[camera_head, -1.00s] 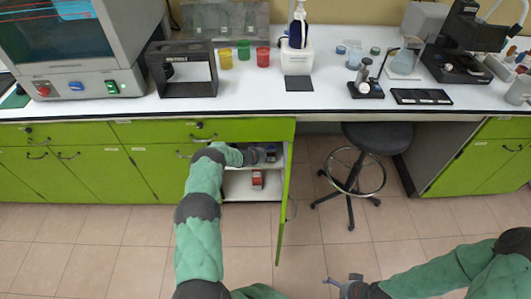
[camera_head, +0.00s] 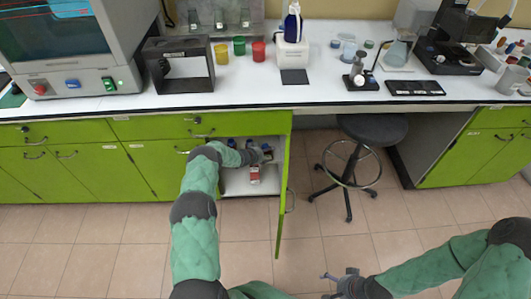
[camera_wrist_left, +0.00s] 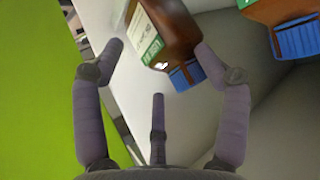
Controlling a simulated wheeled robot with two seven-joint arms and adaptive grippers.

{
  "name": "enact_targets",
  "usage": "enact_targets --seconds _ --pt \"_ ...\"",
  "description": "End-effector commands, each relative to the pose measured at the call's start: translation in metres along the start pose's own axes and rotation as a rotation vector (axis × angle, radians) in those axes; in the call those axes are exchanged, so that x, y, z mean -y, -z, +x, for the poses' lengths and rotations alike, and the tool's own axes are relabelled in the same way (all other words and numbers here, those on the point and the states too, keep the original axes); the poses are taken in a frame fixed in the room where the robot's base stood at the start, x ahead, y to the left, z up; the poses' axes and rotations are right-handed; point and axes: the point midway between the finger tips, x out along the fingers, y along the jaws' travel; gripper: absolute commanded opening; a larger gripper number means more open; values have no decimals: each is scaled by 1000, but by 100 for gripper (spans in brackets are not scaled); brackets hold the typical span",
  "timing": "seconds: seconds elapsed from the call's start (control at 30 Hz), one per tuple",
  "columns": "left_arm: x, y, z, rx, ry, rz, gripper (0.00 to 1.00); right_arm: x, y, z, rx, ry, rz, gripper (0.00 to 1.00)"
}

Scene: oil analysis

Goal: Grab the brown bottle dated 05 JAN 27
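A brown bottle (camera_wrist_left: 170,25) with a white and green label and a blue cap (camera_wrist_left: 190,70) shows tilted in the left wrist view, just beyond my left gripper (camera_wrist_left: 160,58). The fingers are spread, with the bottle's neck near the right fingertip; contact is unclear. A second brown bottle (camera_wrist_left: 270,12) with a blue cap (camera_wrist_left: 298,38) is at the upper right. No date is readable. In the head view my left gripper (camera_head: 262,156) is inside the open cabinet, partly covering its contents. My right gripper (camera_head: 338,279) is open and empty above the floor.
The open green cabinet door (camera_head: 283,195) stands just right of my left arm. A red and white item (camera_head: 254,174) is lower in the cabinet. A stool (camera_head: 372,128) is to the right. The white counter (camera_head: 190,103) is above, holding lab equipment.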

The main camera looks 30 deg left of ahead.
Motion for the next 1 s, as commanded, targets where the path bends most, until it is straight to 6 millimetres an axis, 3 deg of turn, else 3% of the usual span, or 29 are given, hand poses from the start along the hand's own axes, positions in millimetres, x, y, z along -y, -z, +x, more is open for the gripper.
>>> enact_targets --seconds 0.27,0.43,1.0 --pt "-2 -3 0 5 -3 -3 71 0 0 0 0 0 0 100" --pt "0 -1 -11 3 -1 -1 71 0 0 0 0 0 0 100" --pt "2 1 -88 -1 3 -1 71 0 0 0 0 0 0 100"
